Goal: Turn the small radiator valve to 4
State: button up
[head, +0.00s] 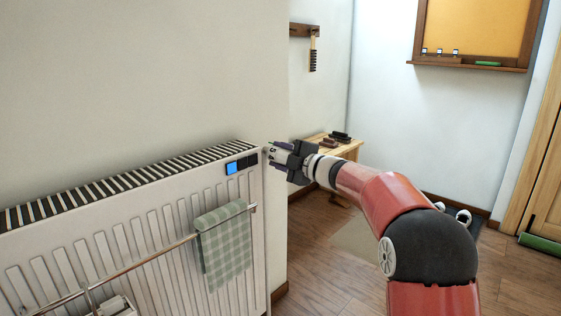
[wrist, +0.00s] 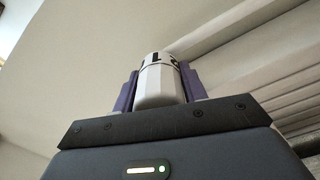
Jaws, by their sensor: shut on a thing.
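The small radiator valve (wrist: 160,85) is a white knob with dark marks on its upper part, seen in the wrist view between the two purple fingers of my gripper (wrist: 158,90). The fingers press on both sides of it. I cannot read which number is set. In the head view my gripper (head: 274,156) reaches the right end of the white radiator (head: 150,230), near its top corner. The valve is mostly hidden there by the gripper.
A small blue display (head: 232,168) sits on the radiator's upper right front. A checked green towel (head: 225,245) hangs on a rail (head: 150,254) across its front. A wooden bench (head: 348,151) with dark brushes stands behind my arm. The wall is close behind the radiator.

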jog(key=n, duration=0.1)
jog(key=n+b, duration=0.1)
jog(key=n, duration=0.1)
jog(key=n+b, duration=0.1)
jog(key=shift+f+n, duration=0.25)
jog(key=shift+n, duration=0.05)
jog(key=n+b, duration=0.1)
jog(key=n, duration=0.2)
jog(key=shift+n+b, duration=0.4)
jog(key=n, duration=0.4)
jog(key=shift+n, duration=2)
jog(key=o, duration=1)
jog(key=shift+r, duration=0.1)
